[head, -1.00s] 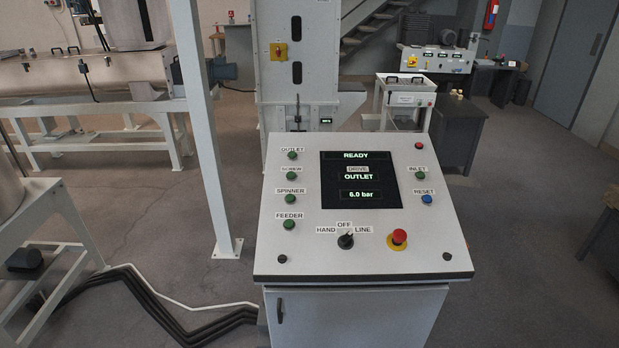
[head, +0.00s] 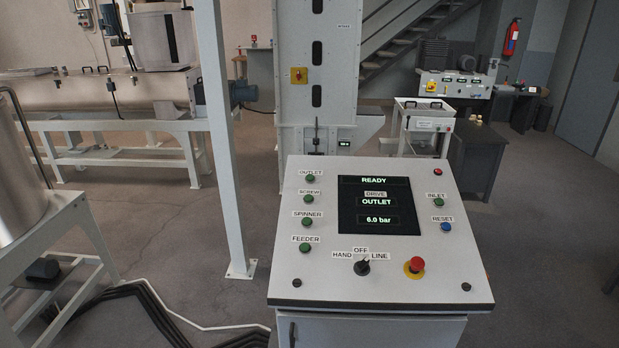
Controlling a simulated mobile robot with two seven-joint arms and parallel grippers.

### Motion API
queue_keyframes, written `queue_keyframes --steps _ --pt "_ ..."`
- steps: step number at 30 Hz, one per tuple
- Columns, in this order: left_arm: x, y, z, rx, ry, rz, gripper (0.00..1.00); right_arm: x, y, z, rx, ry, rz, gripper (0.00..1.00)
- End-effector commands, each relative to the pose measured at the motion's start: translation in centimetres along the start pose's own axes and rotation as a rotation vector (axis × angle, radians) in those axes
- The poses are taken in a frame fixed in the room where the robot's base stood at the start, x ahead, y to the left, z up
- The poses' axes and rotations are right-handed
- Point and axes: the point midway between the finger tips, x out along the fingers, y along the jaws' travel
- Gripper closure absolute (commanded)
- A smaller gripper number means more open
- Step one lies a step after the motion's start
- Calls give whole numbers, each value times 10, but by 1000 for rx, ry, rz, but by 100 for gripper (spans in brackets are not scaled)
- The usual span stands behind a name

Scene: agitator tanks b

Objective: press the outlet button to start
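The green outlet button (head: 310,178) sits at the top left of the sloped control panel (head: 290,268), just under its OUTLET label (head: 311,172). Below it in the same column are the green screw button (head: 308,199), spinner button (head: 306,223) and feeder button (head: 305,248). The screen (head: 378,205) reads READY, DRIVE OUTLET and 6.0 bar. A black selector (head: 363,267) stands below the screen, among the labels HAND, OFF and LINE. Neither of my grippers is in view.
A red emergency stop (head: 414,265) is at the panel's lower right. A blue reset button (head: 445,227) and green inlet button (head: 438,203) are on the right. A white post (head: 222,150) stands left of the panel; dark hoses (head: 150,305) lie on the floor there.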

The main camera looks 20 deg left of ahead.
Motion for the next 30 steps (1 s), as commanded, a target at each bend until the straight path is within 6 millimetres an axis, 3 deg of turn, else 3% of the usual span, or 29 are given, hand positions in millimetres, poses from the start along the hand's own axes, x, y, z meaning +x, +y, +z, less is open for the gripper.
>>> queue_keyframes --steps 4,30 --pt "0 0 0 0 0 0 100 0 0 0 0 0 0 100" --pt "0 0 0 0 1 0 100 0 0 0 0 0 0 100"
